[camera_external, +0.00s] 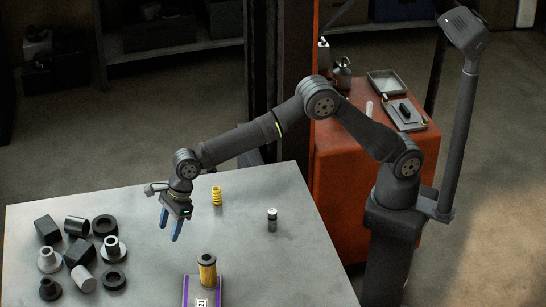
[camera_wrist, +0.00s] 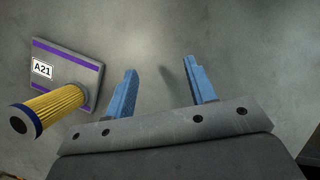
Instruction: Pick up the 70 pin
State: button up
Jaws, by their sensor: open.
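My gripper (camera_external: 170,228) has blue fingers and hangs above the left middle of the grey table. It is open and empty, and in the wrist view its fingers (camera_wrist: 160,67) stand apart over bare metal. A small upright grey cylinder with a light top (camera_external: 272,219) stands alone on the table to the right of my gripper. It may be the 70 pin, but no number is readable on it. It does not show in the wrist view.
A yellow filter (camera_external: 207,272) stands on a purple-striped plate (camera_external: 222,297); the plate (camera_wrist: 88,62) is marked A21. A yellow spring (camera_external: 216,196) stands behind. Several black and grey parts (camera_external: 79,252) crowd the table's left. A red cabinet (camera_external: 350,180) stands beyond the table.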

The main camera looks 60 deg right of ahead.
notch_tip(320, 180, up, 11)
jog(key=m+g+h, duration=0.2)
jog(key=m+h, duration=0.2)
jog(key=m, duration=3.2)
send_over(272, 211)
notch_tip(272, 211, down, 17)
jog(key=shift+s+a+r, duration=0.1)
grip_shut()
jog(key=shift+r, duration=0.1)
